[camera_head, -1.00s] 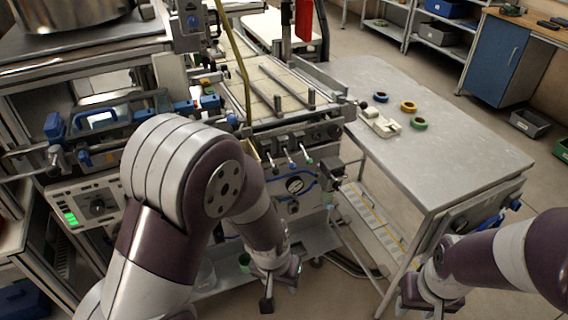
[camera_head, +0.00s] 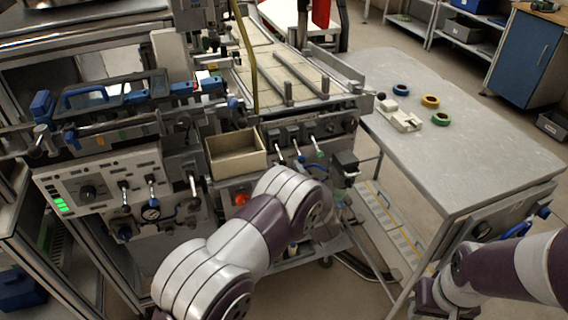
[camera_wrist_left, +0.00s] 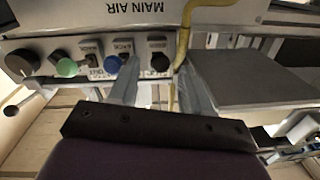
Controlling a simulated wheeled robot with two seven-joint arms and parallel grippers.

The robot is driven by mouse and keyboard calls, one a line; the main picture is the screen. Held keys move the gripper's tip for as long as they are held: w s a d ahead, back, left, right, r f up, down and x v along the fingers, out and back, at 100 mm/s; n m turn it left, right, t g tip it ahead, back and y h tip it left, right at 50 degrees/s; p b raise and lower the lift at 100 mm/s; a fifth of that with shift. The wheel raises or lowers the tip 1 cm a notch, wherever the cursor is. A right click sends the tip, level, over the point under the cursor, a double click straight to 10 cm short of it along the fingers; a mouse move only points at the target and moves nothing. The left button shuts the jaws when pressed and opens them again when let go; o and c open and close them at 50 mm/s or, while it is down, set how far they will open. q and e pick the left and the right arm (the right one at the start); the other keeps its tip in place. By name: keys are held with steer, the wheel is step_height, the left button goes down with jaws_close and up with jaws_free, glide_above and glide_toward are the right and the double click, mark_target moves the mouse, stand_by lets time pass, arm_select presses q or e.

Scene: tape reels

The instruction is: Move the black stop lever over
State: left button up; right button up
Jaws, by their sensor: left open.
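The black stop lever appears in the left wrist view as a black round knob (camera_wrist_left: 160,62), at the right end of a row with a blue knob (camera_wrist_left: 112,64) and a green knob (camera_wrist_left: 67,67). My left gripper (camera_wrist_left: 160,78) is open, with one finger on each side of the black knob in that view. I cannot tell whether either finger touches it. In the head view the levers stand on the machine front beside the blue-tipped lever (camera_head: 300,157) and green-tipped lever (camera_head: 319,153); my left wrist hides the gripper there. My right gripper (camera_head: 432,298) is low at the right, its fingers unclear.
An open tan box (camera_head: 235,162) sits left of the levers. A grey table (camera_head: 470,165) at right carries coloured tape reels (camera_head: 430,101) and a pale fixture (camera_head: 400,119). A yellow hose (camera_wrist_left: 184,40) runs close to the left gripper in the wrist view.

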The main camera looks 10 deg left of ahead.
mark_target(284, 161)
arm_select(q)
steer(key=shift+x, duration=1.45)
jaws_close()
steer(key=shift+r+p, duration=0.2)
steer(key=shift+p, duration=0.1)
step_height(284, 161, up, 5)
steer(key=g+h+p, duration=0.4)
steer(key=g+p, duration=0.1)
steer(key=p, duration=1.2)
steer(key=shift+w+r+g, duration=0.1)
steer(key=shift+g, duration=0.3)
steer(key=shift+h+p, duration=0.3)
steer(key=shift+p, duration=0.55)
jaws_free()
